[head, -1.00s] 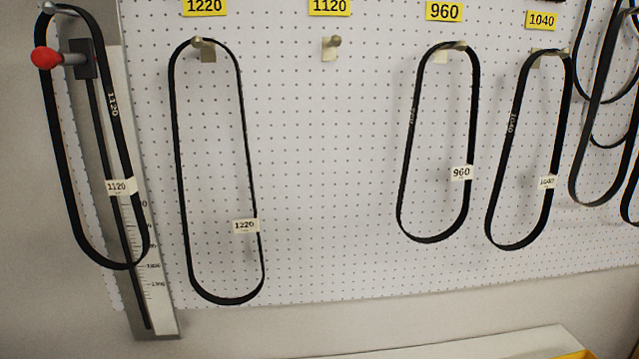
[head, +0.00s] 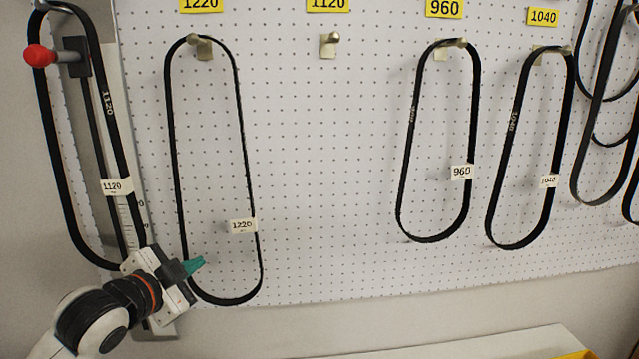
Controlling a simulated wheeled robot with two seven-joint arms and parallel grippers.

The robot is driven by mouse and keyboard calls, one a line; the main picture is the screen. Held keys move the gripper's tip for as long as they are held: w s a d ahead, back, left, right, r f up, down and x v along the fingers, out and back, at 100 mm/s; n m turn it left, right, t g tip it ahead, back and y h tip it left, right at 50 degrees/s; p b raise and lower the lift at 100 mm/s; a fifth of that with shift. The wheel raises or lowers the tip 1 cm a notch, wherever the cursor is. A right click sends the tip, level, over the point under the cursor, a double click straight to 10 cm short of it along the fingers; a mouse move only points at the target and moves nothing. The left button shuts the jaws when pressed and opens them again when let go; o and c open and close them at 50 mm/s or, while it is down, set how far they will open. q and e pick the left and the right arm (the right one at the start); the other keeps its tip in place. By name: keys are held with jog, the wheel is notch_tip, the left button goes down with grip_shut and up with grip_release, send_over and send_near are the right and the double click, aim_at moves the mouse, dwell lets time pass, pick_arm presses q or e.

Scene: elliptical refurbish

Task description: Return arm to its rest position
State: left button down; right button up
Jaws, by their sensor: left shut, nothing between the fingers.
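My left gripper (head: 194,265) comes in from the lower left in the head view. Its teal fingertips are shut and empty. It is in front of the lower part of the 1220 belt (head: 171,130) and hides a bit of that belt's lower left side; I cannot tell whether they touch. My left arm also covers the bottom of the 1120 belt (head: 48,130), which hangs at the far left over the measuring scale. My right gripper is not in view.
The peg under the 1120 label (head: 328,45) is empty. The 960 belt (head: 474,110) and 1040 belt (head: 495,180) hang to the right. Bare pegboard (head: 325,180) lies between 1220 and 960. A pale surface (head: 480,345) is below.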

pick_arm(q)
jog(key=s+d+f+n+g+y, duration=0.1)
jog(key=s+f+n+g, duration=0.2)
jog(key=s+f, duration=0.6)
jog(key=s+d+f+n+g+y, duration=0.15)
jog(key=s+f, duration=0.35)
jog(key=f, duration=0.8)
jog(key=s+a+f+n+g+y, duration=0.1)
jog(key=s+f+n+g, duration=0.3)
jog(key=s, duration=0.6)
jog(key=s+f+n+g+y, duration=0.1)
jog(key=s+f+n+g, duration=0.15)
jog(key=s+f, duration=0.5)
notch_tip(320, 180, down, 26)
jog(key=s+g+b, duration=0.1)
jog(key=s+b, duration=0.1)
jog(key=s+a+f+m+g+b, duration=0.1)
jog(key=s+a+f+b, duration=0.1)
jog(key=s+f, duration=1.4)
notch_tip(320, 180, down, 3)
jog(key=shift+s+a+r+g, duration=0.15)
jog(key=shift+s+a+g, duration=0.2)
jog(key=shift+a, duration=0.15)
